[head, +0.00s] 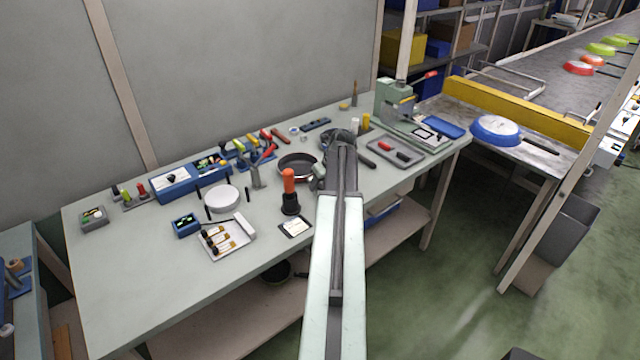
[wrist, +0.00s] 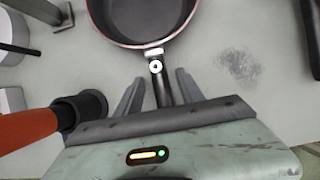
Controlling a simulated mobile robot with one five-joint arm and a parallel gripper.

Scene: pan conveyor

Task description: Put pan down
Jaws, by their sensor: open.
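A dark pan (head: 297,165) with a reddish rim sits on the grey-green workbench (head: 130,285), left of my arm. In the wrist view the pan (wrist: 140,18) is at the top, partly cut off by the frame. Its short dark handle (wrist: 163,92) points towards my gripper (wrist: 158,88). The two fingers are spread, one on each side of the handle, with visible gaps, so the gripper is open. The pan appears to rest flat on the bench. My gripper is small and partly hidden by my arm in the head view.
An orange-handled tool (head: 289,182) stands close by the pan, and near my left finger in the wrist view (wrist: 30,128). A white round container (head: 222,198) and blue bins (head: 190,180) stand left. A green press (head: 395,100) and tray (head: 395,152) are right. The front-left bench is clear.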

